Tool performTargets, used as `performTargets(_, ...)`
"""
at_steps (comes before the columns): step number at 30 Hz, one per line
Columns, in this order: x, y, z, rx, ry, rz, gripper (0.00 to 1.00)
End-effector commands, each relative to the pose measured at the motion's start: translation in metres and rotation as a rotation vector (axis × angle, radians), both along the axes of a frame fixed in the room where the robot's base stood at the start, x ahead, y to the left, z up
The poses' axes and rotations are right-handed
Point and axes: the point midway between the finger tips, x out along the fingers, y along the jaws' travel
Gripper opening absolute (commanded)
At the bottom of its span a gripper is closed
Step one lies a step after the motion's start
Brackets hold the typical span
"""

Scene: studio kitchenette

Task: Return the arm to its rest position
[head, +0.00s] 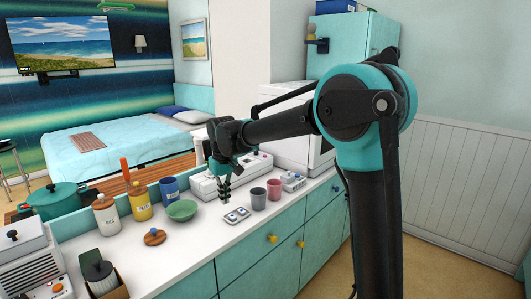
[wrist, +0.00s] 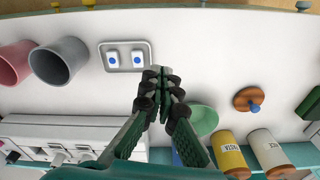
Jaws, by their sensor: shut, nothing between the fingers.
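My gripper (head: 224,190) hangs down from my arm over the white counter, just above and behind a small tray. In the wrist view my gripper (wrist: 162,92) has its dark fingertips together with nothing between them. My arm reaches out to the left from the teal shoulder joint at the right of the head view. The grey tray (head: 237,222) holds two small white pieces with blue dots, and it also shows in the wrist view (wrist: 147,66).
Near my gripper stand a green bowl (head: 181,211), a grey cup (head: 258,199), a pink cup (head: 274,189) and a blue mug (head: 169,188). A yellow canister (head: 139,200), a white canister (head: 106,215) and a wooden lid (head: 154,237) are farther left. The counter front is clear.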

Motion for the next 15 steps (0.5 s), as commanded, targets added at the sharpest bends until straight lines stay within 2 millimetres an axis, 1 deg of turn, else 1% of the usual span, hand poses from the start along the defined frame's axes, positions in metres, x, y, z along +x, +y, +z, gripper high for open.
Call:
performTargets(1,-0.001,-0.038,-0.006,0.012,-0.016,-0.051,0.00)
performTargets(2,-0.003,-0.057,-0.010,0.019,-0.026,-0.076,0.00)
performTargets(3,-0.006,-0.082,-0.015,0.028,-0.040,-0.110,0.00)
performTargets(4,-0.010,-0.100,-0.020,0.034,-0.051,-0.136,0.00)
performTargets(5,-0.014,-0.118,-0.024,0.040,-0.062,-0.161,0.00)
performTargets(6,-0.021,-0.142,-0.030,0.047,-0.076,-0.194,0.00)
performTargets(8,-0.033,-0.175,-0.040,0.058,-0.099,-0.244,0.00)
performTargets(9,-0.043,-0.197,-0.048,0.064,-0.114,-0.278,0.00)
performTargets(11,-0.059,-0.228,-0.060,0.072,-0.137,-0.328,0.00)
performTargets(12,-0.071,-0.247,-0.068,0.078,-0.154,-0.362,0.00)
performTargets(14,-0.092,-0.274,-0.081,0.084,-0.178,-0.411,0.00)
performTargets(15,-0.106,-0.290,-0.090,0.087,-0.194,-0.444,0.00)
